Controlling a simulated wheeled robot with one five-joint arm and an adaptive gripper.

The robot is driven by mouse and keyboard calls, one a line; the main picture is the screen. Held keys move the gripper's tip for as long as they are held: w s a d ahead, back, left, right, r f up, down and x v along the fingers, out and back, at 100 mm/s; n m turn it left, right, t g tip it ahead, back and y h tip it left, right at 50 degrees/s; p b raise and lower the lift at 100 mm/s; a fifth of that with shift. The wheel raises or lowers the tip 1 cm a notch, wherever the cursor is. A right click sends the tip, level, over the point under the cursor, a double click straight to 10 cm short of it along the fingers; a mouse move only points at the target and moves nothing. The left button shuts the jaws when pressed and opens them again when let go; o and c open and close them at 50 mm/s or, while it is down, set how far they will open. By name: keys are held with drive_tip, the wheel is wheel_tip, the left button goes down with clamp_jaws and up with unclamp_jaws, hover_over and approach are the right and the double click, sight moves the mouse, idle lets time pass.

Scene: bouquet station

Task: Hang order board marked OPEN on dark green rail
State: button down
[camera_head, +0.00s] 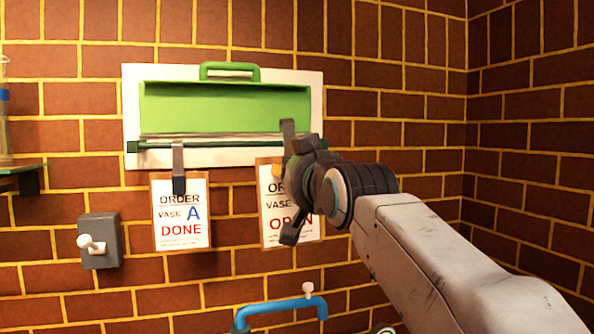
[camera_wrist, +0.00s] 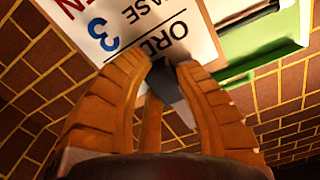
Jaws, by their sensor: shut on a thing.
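The order board marked OPEN (camera_head: 268,222) is a white card on a brown backing, in front of the brick wall below the right part of the dark green rail (camera_head: 228,145). My gripper (camera_head: 281,172) partly covers it. In the wrist view the orange fingers of my gripper (camera_wrist: 168,72) are closed around a dark clip (camera_wrist: 166,84) at the top edge of this board (camera_wrist: 135,22). A dark upright piece rises above the gripper near the rail. I cannot tell whether the clip touches the rail.
A board marked DONE (camera_head: 181,232) hangs from the rail's left part by a grey clip (camera_head: 178,160). A green holder (camera_head: 225,105) is on a white panel above. A grey switch box (camera_head: 99,242) and blue pipe (camera_head: 275,308) are lower down. Bare brick lies right.

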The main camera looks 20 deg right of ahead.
drive_tip(key=w+f+p, duration=0.3)
drive_tip(key=w, duration=0.9)
drive_tip(key=shift+w+p, duration=0.4)
idle(0.8)
drive_tip(key=shift+f, duration=0.2)
idle(0.3)
